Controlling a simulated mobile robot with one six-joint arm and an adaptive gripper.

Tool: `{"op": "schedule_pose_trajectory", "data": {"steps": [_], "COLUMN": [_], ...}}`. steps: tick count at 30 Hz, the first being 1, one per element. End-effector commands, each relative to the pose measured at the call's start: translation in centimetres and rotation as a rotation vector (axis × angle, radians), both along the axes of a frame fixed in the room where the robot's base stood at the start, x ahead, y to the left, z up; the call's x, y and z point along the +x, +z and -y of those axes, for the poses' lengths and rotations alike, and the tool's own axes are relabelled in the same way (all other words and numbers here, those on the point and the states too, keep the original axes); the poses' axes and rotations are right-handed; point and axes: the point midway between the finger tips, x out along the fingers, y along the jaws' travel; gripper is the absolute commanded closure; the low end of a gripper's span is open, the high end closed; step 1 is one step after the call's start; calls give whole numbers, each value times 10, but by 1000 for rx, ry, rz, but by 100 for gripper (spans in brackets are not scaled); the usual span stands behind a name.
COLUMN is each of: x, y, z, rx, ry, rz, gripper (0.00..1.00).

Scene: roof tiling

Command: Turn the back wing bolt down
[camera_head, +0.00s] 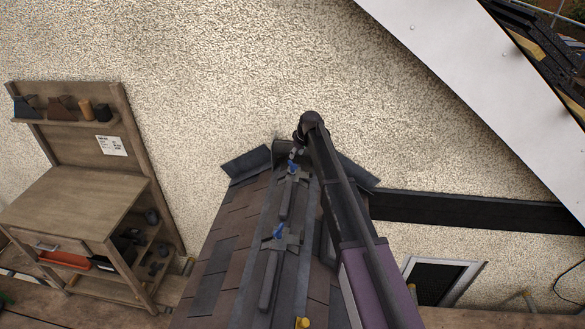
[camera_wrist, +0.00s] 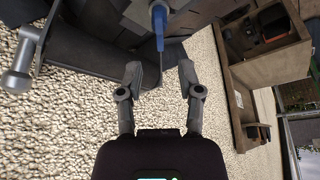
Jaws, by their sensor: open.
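The back wing bolt (camera_head: 292,167) is the blue one farther up the roof ridge in the head view, close to the wall. In the wrist view a blue bolt (camera_wrist: 158,22) with a thin shank stands just beyond my fingertips, roughly centred between them. My gripper (camera_wrist: 159,72) is open and empty, its two fingers apart on either side of the shank's line. In the head view my gripper (camera_head: 296,153) is small and partly hidden by my arm, right behind the back bolt. I cannot tell whether it touches the bolt.
A second blue wing bolt (camera_head: 279,232) stands nearer on the ridge. A yellow piece (camera_head: 302,323) shows at the bottom. A wooden workbench (camera_head: 75,200) with shelves stands left. The rough wall (camera_head: 220,70) rises close behind the ridge, with a dark beam (camera_head: 470,210) to the right.

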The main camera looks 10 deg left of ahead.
Motion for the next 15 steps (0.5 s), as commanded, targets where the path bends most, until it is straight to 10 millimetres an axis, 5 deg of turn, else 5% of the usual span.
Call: {"op": "schedule_pose_trajectory", "data": {"steps": [15], "x": [13], "y": [-45], "z": [-12], "rx": [0], "ry": [0], "rz": [0], "gripper": [53]}}
